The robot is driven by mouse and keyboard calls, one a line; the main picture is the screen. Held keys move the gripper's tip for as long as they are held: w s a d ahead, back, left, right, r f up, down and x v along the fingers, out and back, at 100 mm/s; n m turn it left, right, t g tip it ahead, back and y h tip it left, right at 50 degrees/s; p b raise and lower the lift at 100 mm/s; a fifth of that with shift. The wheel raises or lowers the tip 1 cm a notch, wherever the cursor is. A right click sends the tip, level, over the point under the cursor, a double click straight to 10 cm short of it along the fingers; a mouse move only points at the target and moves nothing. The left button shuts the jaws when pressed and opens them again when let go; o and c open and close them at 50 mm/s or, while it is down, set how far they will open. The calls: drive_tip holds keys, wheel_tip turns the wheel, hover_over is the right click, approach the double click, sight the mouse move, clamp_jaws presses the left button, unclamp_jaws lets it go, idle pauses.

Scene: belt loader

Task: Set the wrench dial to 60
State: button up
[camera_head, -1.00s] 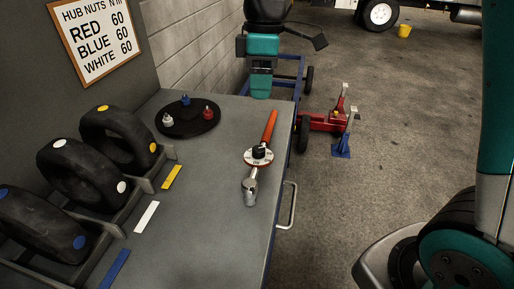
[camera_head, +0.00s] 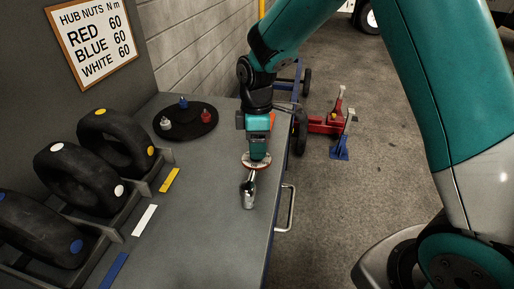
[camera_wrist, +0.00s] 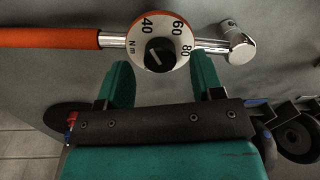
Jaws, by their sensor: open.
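The torque wrench (camera_head: 248,196) lies on the grey bench top near its right edge, with a chrome head and an orange handle (camera_wrist: 50,38). Its round white dial (camera_wrist: 133,40) with an orange rim shows 40, 60, 80 and N m in the wrist view. A black knob (camera_wrist: 158,54) with a small pale mark sits at the dial's centre; I cannot tell surely which number it points to. My gripper (camera_wrist: 162,63) is open and empty, its teal fingers spread to either side of the knob in that view. In the head view my gripper (camera_head: 258,152) hides most of the dial and handle.
A sign (camera_head: 92,45) reads hub nuts, red 60, blue 60, white 60. A dark round tray (camera_head: 198,127) holds blue, white and red nuts. Several black wheels (camera_head: 80,180) stand in a rack at left. The bench middle is clear. A red jack (camera_head: 325,124) stands on the floor.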

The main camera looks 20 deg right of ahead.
drive_tip(key=shift+s+f, duration=0.1)
drive_tip(key=shift+f, duration=0.85)
drive_tip(key=shift+c, duration=0.2)
drive_tip(key=c, duration=0.9)
drive_tip(key=shift+m, duration=0.3)
drive_tip(key=m+p, duration=0.2)
drive_tip(key=m, duration=0.3)
drive_tip(key=shift+r, duration=0.1)
drive_tip(key=m+p, duration=0.2)
drive_tip(key=m, duration=0.4)
drive_tip(key=shift+a, duration=0.1)
